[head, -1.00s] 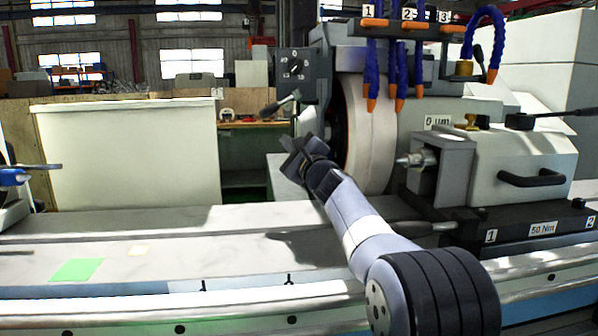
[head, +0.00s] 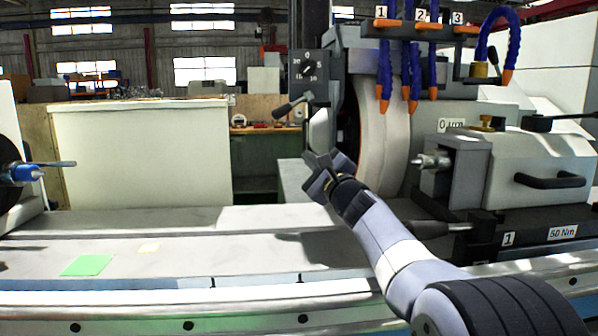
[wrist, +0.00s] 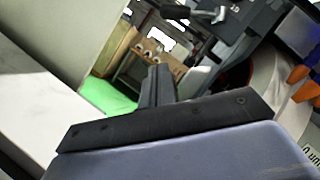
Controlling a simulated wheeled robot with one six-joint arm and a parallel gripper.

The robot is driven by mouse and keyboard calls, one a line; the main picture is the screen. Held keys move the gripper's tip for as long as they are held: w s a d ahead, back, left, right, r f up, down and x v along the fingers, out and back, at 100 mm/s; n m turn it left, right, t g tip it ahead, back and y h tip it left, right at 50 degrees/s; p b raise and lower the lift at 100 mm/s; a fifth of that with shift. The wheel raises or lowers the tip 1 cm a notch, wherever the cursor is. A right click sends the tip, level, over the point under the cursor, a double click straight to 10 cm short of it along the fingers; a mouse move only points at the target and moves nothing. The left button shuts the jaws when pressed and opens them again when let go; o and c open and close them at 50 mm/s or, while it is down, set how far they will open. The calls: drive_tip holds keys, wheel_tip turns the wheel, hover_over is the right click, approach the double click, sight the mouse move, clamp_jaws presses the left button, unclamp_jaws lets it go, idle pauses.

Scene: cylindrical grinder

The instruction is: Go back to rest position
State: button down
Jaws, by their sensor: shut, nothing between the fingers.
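My gripper (head: 318,168) is at the end of my raised arm, in the middle of the head view, in front of the grinding wheel (head: 384,140) and above the machine bed. It is shut and empty. In the wrist view its dark fingers (wrist: 157,84) stand close together with nothing between them. In the head view the gripper appears clear of the lever (head: 290,107) under the dial (head: 307,68), though the depth between them is hard to judge.
Blue hoses with orange nozzles (head: 414,90) hang over the wheel. The tailstock-like block (head: 540,165) with a black handle is at the right. A pale panel (head: 140,155) stands behind.

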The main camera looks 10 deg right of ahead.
drive_tip(key=d+r+p+x, duration=0.1)
drive_tip(key=p+x, duration=0.5)
drive_tip(key=x, duration=0.4)
drive_tip(key=shift+r+p, duration=0.3)
drive_tip(key=shift+r, duration=0.1)
drive_tip(key=w+d+n+p, duration=0.1)
drive_tip(key=p, duration=0.3)
drive_tip(key=shift+r+g+y, duration=0.15)
drive_tip(key=shift+g+y, duration=0.15)
drive_tip(key=shift+g, duration=0.1)
drive_tip(key=p, duration=0.2)
drive_tip(key=d+n+p, duration=0.1)
drive_tip(key=p, duration=0.1)
drive_tip(key=shift+w+r, duration=0.1)
drive_tip(key=shift+r, duration=0.15)
drive_tip(key=shift+d+f+n+p, duration=0.25)
drive_tip(key=shift+d+n+p, duration=0.1)
drive_tip(key=shift+p, duration=0.8)
drive_tip(key=shift+a+b, duration=0.1)
drive_tip(key=shift+b, duration=0.2)
drive_tip(key=a+f+m+b, duration=0.1)
drive_tip(key=b, duration=0.4)
drive_tip(key=shift+a, duration=0.15)
drive_tip(key=shift+b, duration=0.5)
drive_tip(key=b, duration=0.2)
drive_tip(key=s+a+m+b, duration=0.1)
drive_tip(key=b, duration=0.2)
drive_tip(key=shift+f, duration=0.2)
